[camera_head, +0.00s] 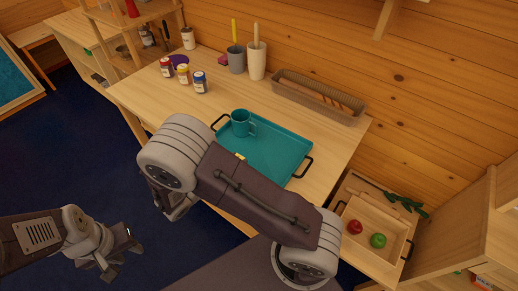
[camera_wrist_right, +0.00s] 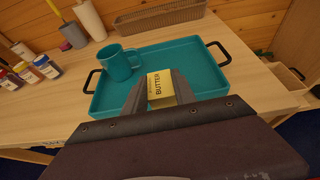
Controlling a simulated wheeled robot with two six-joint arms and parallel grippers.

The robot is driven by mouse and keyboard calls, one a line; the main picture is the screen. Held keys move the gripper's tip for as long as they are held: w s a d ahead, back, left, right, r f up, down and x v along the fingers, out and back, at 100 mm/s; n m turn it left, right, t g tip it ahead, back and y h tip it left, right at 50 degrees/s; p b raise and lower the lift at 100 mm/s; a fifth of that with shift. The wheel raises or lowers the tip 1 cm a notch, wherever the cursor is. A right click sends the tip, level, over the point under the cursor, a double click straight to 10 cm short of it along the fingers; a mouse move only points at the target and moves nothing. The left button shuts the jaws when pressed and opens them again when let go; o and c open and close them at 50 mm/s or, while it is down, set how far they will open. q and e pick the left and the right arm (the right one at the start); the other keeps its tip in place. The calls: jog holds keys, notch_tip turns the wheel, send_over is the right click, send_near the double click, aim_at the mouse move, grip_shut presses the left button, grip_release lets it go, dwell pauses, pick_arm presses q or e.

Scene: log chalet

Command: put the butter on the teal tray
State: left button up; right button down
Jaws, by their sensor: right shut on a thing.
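The teal tray (camera_head: 280,150) lies on the wooden table, with black handles at its two ends. It also fills the middle of the right wrist view (camera_wrist_right: 205,82). The yellow butter pack (camera_wrist_right: 160,86), labelled BUTTER, is between the fingers of my right gripper (camera_wrist_right: 158,92), which is shut on it. The butter appears over the near part of the tray; I cannot tell whether it touches. In the head view my right arm hides nearly all of it. My left gripper (camera_head: 118,262) is empty, low over the floor away from the table; its opening is unclear.
A teal mug (camera_head: 242,124) stands in the tray's left part. Several jars (camera_head: 184,75) stand left of it. Cups (camera_head: 257,62) and a long basket (camera_head: 318,97) line the wall. A wooden crate (camera_head: 370,255) with apples is at right. The tray's right part looks clear.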

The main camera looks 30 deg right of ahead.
send_over(253, 161)
notch_tip(253, 161, down, 7)
jog(key=shift+w+d+r+p, duration=0.1)
jog(key=shift+w+d+p, duration=0.05)
jog(key=shift+p, duration=0.3)
jog(key=f, duration=0.3)
jog(key=shift+s, duration=0.2)
jog(key=shift+w+f, duration=0.15)
jog(key=shift+f, duration=0.35)
jog(key=shift+f, duration=0.15)
jog(key=c, duration=1)
grip_release()
